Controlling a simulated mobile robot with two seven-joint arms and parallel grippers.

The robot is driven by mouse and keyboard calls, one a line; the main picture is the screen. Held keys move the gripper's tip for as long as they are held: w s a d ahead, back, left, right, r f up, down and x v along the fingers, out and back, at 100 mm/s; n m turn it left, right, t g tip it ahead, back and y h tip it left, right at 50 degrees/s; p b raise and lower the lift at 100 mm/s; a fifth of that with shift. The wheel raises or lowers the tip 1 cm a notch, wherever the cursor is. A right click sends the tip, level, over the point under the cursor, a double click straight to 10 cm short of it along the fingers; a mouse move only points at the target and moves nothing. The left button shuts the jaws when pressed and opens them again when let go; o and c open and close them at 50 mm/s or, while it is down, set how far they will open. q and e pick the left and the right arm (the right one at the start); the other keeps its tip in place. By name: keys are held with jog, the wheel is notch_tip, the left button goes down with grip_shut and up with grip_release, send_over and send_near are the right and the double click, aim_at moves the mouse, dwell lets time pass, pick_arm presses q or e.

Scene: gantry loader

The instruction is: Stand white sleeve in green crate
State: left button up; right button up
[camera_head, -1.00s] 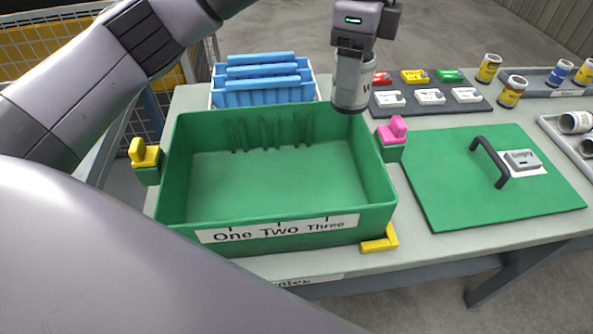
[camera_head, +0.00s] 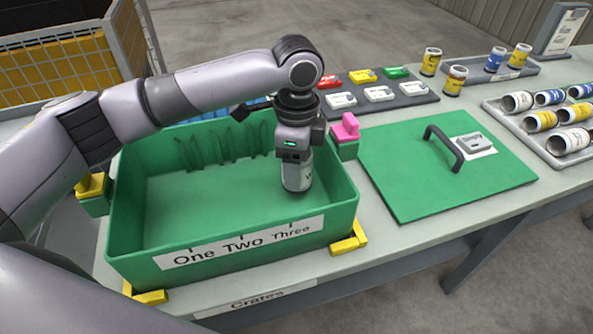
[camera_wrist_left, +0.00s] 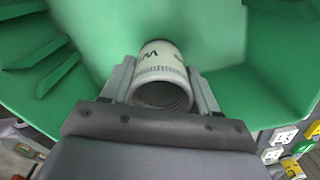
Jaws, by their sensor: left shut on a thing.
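My left gripper (camera_head: 296,160) points down inside the green crate (camera_head: 152,232), near its right end, above the "Three" end of the label. It is shut on the white sleeve (camera_head: 297,178), which hangs upright below it. In the left wrist view the white sleeve (camera_wrist_left: 162,60) sits between the two fingers (camera_wrist_left: 160,85), its open end toward the camera, with the green crate (camera_wrist_left: 225,40) around it. I cannot tell whether the sleeve's lower end touches the crate floor. My right gripper is not in view.
A green lid (camera_head: 400,190) with a black handle lies right of the crate. A pink clip (camera_head: 345,128) stands at the crate's right rim. A grey tray (camera_head: 520,130) of lying sleeves is at the far right. The crate's left and middle floor is clear.

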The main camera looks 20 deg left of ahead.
pick_arm(q)
notch_tip(320, 180, down, 2)
jog(key=shift+f, duration=0.1)
jog(key=o, duration=1.4)
jog(key=shift+f, duration=0.1)
notch_tip(320, 180, up, 11)
jog(key=shift+f+p, duration=0.1)
jog(key=shift+p, duration=0.3)
jog(key=shift+r, duration=0.75)
